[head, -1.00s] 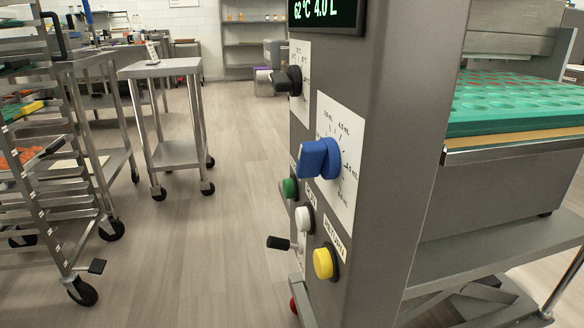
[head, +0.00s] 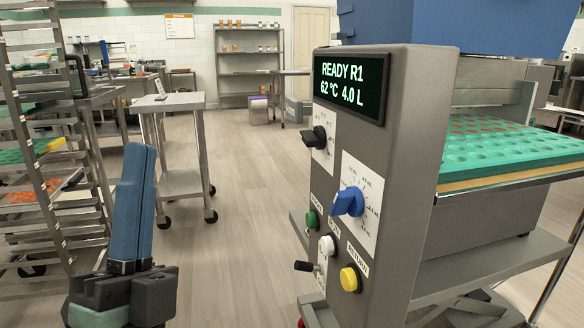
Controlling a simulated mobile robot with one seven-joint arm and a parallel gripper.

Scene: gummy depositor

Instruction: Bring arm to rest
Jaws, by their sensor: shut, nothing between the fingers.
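My gripper (head: 140,152) stands upright at the lower left of the head view. Its long blue fingers are shut together, with nothing between them, above a dark grey body. It is apart from the depositor (head: 412,165), which stands to its right across a gap of floor. The depositor's display reads READY R1, 62 °C, 4.0 L. Its front has a black knob (head: 315,137), a blue knob (head: 348,202) and green, white and yellow buttons.
A steel rack with trays (head: 40,170) stands at the left, behind my gripper. A small steel cart (head: 180,103) is beyond it. A green mould tray (head: 510,150) lies on the depositor's right side. Floor (head: 250,190) between cart and depositor is clear.

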